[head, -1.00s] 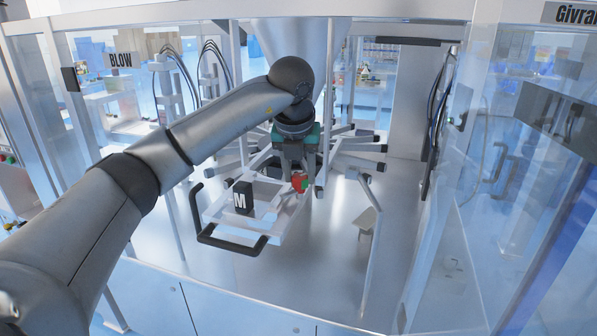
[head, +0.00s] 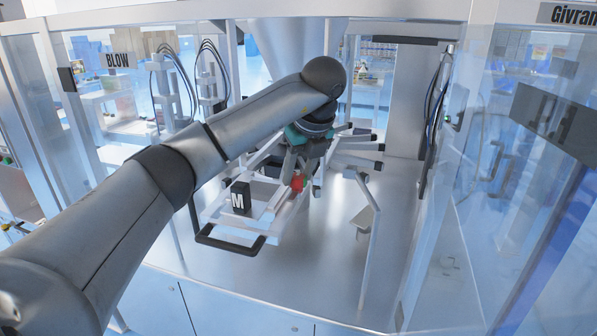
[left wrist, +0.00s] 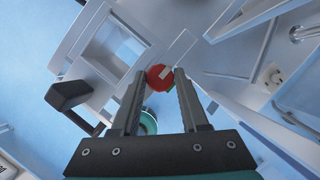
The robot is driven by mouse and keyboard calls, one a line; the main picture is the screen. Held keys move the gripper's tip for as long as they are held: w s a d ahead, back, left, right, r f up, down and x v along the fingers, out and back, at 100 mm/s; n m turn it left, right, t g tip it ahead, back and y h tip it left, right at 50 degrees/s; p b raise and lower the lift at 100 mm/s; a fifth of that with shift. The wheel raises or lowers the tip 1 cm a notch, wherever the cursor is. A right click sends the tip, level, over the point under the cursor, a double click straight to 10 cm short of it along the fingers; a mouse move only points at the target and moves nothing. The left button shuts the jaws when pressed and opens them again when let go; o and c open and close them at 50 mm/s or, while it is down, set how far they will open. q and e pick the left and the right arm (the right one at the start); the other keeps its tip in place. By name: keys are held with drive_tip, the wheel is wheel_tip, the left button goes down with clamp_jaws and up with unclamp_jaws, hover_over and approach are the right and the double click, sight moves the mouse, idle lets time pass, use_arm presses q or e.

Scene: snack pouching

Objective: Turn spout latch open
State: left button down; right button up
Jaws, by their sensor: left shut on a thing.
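The spout latch appears as a small red part (head: 297,183) at the right side of a white frame below the hopper. It also shows in the left wrist view as a round red piece (left wrist: 158,76) with a pale bar over it. My left gripper (head: 293,175) points down at the red part, its two fingers (left wrist: 160,80) closed around it, one on each side. The fingers and hand hide part of it. A small green patch shows beside the red piece in the left wrist view. My right gripper is not in view.
A white frame (head: 222,216) with a black block marked M (head: 240,198) and a black handle (head: 228,246) lies left of the red part. A thin post (head: 371,245) stands to the right. Glass panels enclose the sides. The metal floor at front right is clear.

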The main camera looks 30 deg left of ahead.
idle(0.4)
use_arm(q)
drive_tip(key=shift+c, duration=2.1)
unclamp_jaws()
drive_tip(key=shift+d+r, duration=0.1)
drive_tip(key=shift+r, duration=0.2)
drive_tip(key=p+v, duration=0.2)
drive_tip(key=v, duration=1.2)
drive_tip(key=shift+r, duration=0.3)
